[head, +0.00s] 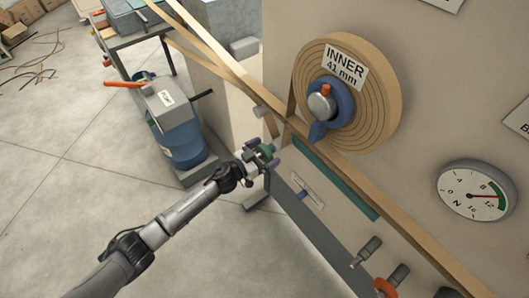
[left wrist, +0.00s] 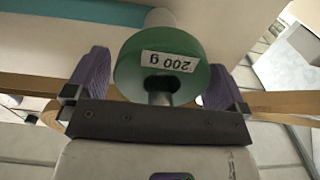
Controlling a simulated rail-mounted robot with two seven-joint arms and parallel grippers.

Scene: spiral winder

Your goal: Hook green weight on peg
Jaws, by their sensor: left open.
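The green weight (left wrist: 205,82) is a round disc with an upside-down "200 g" label and a dark slot in the left wrist view. A grey rod (left wrist: 160,97) shows just below its slot. My left gripper (left wrist: 158,90) is open, with one purple finger pad on each side of the weight. I cannot tell whether the pads touch it. In the head view my left gripper (head: 262,156) is by the lower left edge of the panel, with the green weight small and partly hidden between its fingers. Which part is the task's peg is unclear. My right gripper is out of view.
A wood-coloured strip (head: 225,62) runs diagonally past the spiral coil (head: 380,115) marked "INNER 41 mm". Grey pegs (head: 367,249) and an orange-red ring (head: 385,287) are low on the panel. A dial gauge (head: 475,190) is right. A blue drum machine (head: 180,145) stands left; floor is open at lower left.

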